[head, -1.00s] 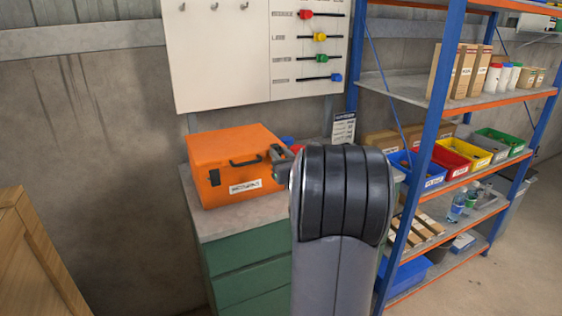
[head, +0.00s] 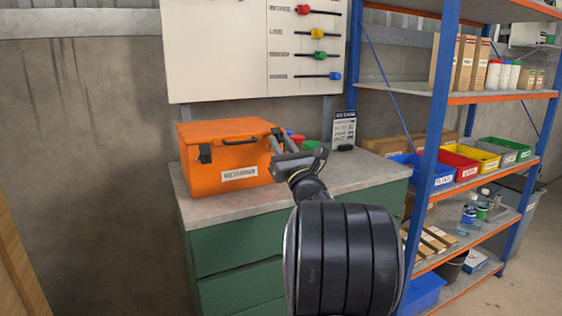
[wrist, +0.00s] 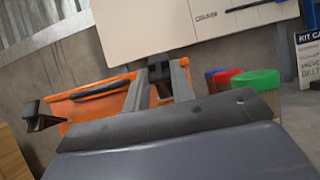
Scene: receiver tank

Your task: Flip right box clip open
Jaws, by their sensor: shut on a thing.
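The orange box (head: 222,181) sits closed on the counter, with a black handle and a white label on its front. The right clip (wrist: 159,69) is dark and stands between my fingertips in the wrist view, at the box's upper right front edge. My gripper (head: 275,143) is shut on this clip. The fingers partly hide the clip, so its exact angle is hard to tell.
The grey counter (head: 345,178) has free room right of the box. Lidded jars, the green one (wrist: 257,82) nearest, stand beside the box. A sign (head: 343,128) stands behind. A blue-posted shelf (head: 437,120) rises at right, and a white panel (head: 215,50) hangs above.

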